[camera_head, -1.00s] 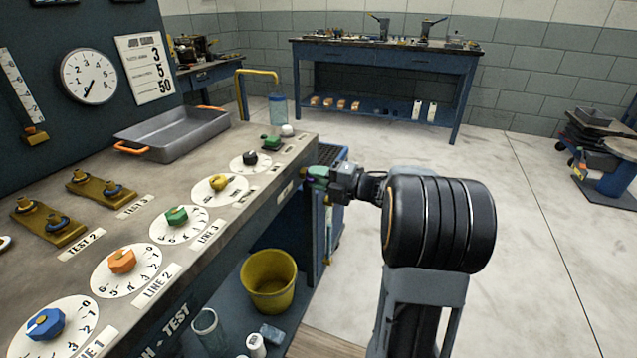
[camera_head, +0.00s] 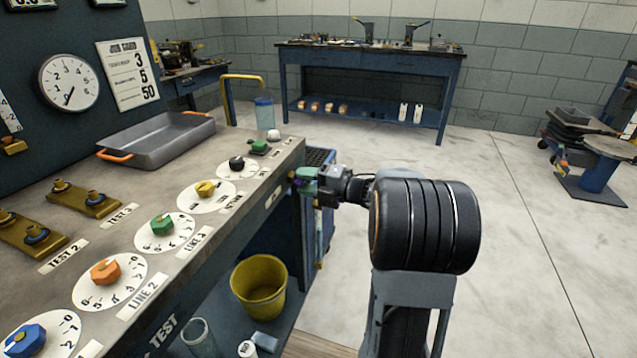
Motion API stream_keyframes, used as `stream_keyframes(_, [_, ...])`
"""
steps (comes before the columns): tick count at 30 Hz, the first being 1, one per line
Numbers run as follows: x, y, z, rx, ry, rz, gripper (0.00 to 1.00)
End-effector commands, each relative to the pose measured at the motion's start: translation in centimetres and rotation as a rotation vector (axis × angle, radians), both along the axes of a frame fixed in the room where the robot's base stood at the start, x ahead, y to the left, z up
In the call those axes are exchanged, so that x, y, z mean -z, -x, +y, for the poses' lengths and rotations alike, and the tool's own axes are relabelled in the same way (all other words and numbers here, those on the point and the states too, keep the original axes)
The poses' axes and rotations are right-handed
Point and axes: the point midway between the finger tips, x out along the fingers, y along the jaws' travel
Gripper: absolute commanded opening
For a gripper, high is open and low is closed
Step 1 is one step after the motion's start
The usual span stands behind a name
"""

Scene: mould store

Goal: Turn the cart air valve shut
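A blue cart (camera_head: 322,222) stands behind the bench's right end, partly hidden by the bench and my arm. I cannot clearly make out the cart air valve; a small dark purple spot shows at the fingertips, and I cannot tell whether it is the valve or whether the fingers touch it.
The bench carries several coloured knobs on white dials, such as the yellow knob (camera_head: 205,188) and black knob (camera_head: 237,163), and a grey tray (camera_head: 160,143). A yellow bucket (camera_head: 259,288) sits on its lower shelf. A blue workbench (camera_head: 370,62) stands behind.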

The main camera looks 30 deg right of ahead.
Motion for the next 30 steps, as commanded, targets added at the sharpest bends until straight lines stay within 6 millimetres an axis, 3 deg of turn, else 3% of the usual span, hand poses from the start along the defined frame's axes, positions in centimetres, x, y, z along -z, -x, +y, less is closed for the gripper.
stream_keyframes(18, [-0.2, 7.9, -7.3, 0.004, 0.000, 0.000, 0.39])
stream_keyframes(30, [0.0, 10.0, -9.2, 0.000, 0.000, -0.001, 0.39])
